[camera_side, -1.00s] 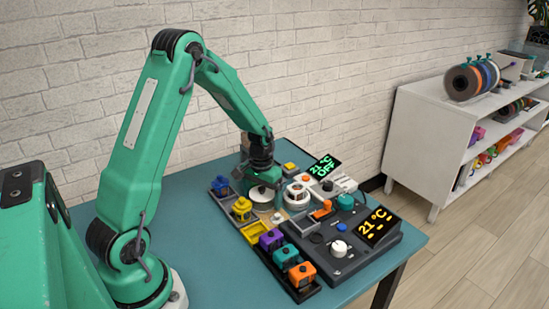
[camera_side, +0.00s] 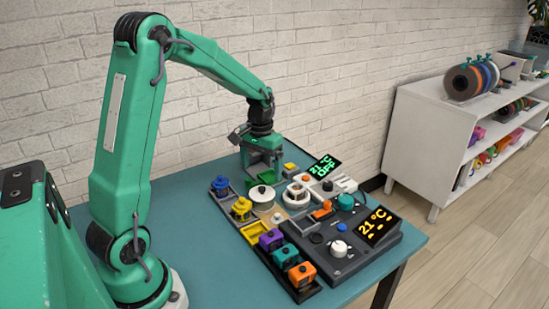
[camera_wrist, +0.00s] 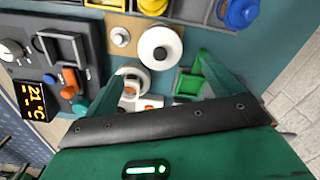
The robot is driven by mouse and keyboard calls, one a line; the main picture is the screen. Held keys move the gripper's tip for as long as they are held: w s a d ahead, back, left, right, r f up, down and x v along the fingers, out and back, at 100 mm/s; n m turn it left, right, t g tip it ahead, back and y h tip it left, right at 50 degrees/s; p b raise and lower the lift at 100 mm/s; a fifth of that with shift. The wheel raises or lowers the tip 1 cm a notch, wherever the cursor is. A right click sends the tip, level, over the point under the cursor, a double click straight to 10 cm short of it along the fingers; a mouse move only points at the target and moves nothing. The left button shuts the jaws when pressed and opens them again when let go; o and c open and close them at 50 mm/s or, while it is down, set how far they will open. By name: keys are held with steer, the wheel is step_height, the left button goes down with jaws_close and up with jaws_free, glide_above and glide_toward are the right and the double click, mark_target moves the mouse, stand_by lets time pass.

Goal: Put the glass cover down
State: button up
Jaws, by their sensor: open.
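The glass cover (camera_side: 262,198) shows as a pale round piece with a dark knob on top. It stands upright on a tan board among the small trays. In the wrist view the cover (camera_wrist: 149,40) is a white disc with a dark knob, just beyond my fingertips. My gripper (camera_side: 264,174) is open and empty behind the cover, on the wall side, and appears apart from it. Whether the cover's whole rim rests flat is too small to tell.
A white ring-shaped device (camera_side: 296,195) stands close to the cover's right. A dark control unit (camera_side: 338,247) with a lit display lies in front right. Trays with blue, yellow, purple, teal and orange blocks line the left and front. The teal table (camera_side: 215,265) is clear at left.

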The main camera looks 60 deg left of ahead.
steer(key=shift+r, duration=0.95)
steer(key=s+d+r+m+t, duration=0.2)
steer(key=s+d+r, duration=0.3)
steer(key=s+d, duration=0.3)
steer(key=s+d+r+m+t, duration=0.2)
steer(key=s+d+r+t, duration=0.1)
steer(key=s+d+r, duration=0.3)
steer(key=s+d, duration=0.2)
steer(key=shift+s+r+m+t, duration=0.25)
steer(key=shift+s+m+t, duration=0.05)
steer(key=shift+s, duration=0.1)
